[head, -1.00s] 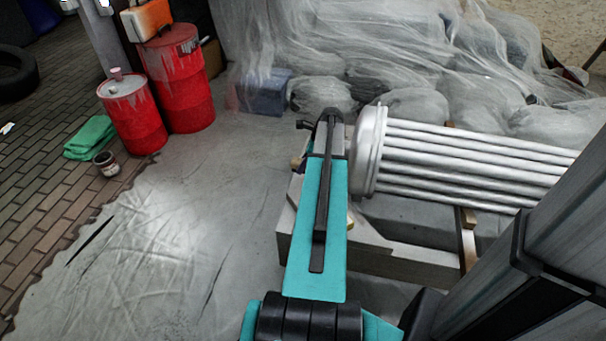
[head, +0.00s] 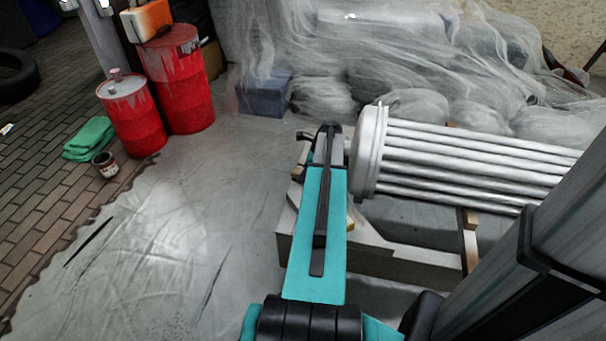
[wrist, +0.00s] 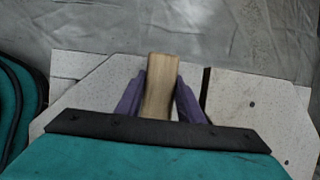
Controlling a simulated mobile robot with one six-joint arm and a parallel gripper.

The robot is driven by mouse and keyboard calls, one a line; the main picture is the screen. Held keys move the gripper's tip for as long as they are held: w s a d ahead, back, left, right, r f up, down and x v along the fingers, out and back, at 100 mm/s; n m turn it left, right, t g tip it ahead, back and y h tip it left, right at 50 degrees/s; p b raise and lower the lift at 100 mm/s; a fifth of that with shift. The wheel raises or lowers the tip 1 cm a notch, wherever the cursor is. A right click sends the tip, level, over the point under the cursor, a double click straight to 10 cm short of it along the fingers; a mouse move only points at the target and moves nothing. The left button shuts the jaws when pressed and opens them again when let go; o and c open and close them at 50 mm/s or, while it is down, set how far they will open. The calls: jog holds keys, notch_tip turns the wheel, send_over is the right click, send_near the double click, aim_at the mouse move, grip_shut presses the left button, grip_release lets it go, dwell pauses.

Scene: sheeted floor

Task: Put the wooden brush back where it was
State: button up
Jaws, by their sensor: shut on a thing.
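In the wrist view the wooden brush (wrist: 160,95) shows as a plain tan wooden piece, pointing away from me. My gripper (wrist: 161,80) has its two purple fingers shut on the piece's two sides. Pale, speckled block surfaces (wrist: 235,105) lie below and beside the fingers. I cannot tell whether the brush touches them. The brush's bristles do not show. In the head view my arm covers most of the gripper and the brush, above the left end of a pale grey block (head: 400,256).
A fluted grey column (head: 455,160) lies close to the right of my arm, above the block. Plastic-covered heaps (head: 410,60) stand behind. Two red drums (head: 183,85), green cloths (head: 90,138) and a small can (head: 105,165) are at left.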

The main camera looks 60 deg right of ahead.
jog(key=shift+f, duration=0.1)
jog(key=o, duration=1.1)
jog(key=p+v, duration=0.3)
jog(key=v, duration=0.9)
